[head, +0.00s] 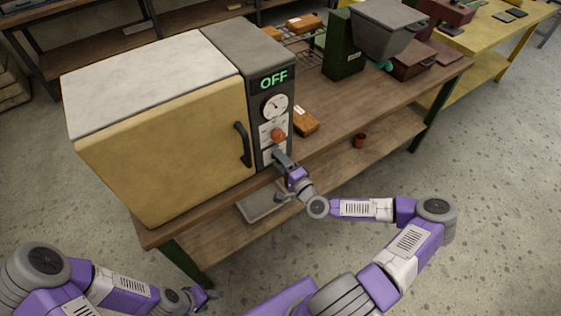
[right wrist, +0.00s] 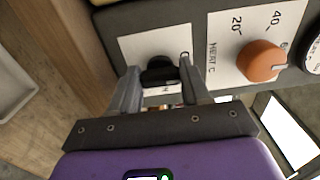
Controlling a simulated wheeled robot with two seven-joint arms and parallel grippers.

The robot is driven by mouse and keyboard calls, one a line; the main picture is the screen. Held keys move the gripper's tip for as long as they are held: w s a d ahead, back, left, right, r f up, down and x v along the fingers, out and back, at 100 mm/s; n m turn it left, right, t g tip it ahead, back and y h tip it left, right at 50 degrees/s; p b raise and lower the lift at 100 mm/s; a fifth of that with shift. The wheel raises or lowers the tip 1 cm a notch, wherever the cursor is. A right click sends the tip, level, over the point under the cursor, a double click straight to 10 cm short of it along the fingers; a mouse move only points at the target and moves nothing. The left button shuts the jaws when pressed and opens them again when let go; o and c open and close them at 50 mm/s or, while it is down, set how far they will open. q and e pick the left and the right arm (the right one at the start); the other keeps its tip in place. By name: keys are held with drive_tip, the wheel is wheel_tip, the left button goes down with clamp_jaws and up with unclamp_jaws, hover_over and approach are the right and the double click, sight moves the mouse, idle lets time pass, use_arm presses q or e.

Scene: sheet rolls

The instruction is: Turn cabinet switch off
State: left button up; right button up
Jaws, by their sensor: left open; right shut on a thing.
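The cabinet (head: 165,145) is a cream box with a dark control panel at its right, on the wooden bench. The panel display (head: 273,79) reads OFF in green. My right gripper (head: 280,158) is at the lowest part of the panel. In the right wrist view its fingers (right wrist: 160,80) are on both sides of the black switch knob (right wrist: 158,68) and shut on it. The switch's lower lettering is mostly hidden. An orange heat knob (right wrist: 262,62) is beside it, apart from the fingers. My left gripper (head: 203,296) is open and empty, low in the head view, away from the cabinet.
A round gauge (head: 276,105) is above the orange knob. A brown block (head: 305,122) lies on the bench right of the panel. A green and grey machine (head: 343,48) stands farther back. A red-brown cup (head: 360,140) and a grey tray (head: 262,206) are on the lower shelf.

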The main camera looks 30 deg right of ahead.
drive_tip(key=o, duration=1.1)
drive_tip(key=shift+c, duration=0.2)
drive_tip(key=shift+s, duration=0.1)
drive_tip(key=s, duration=0.7)
drive_tip(key=shift+s+d+p, duration=0.2)
drive_tip(key=shift+d+p, duration=0.1)
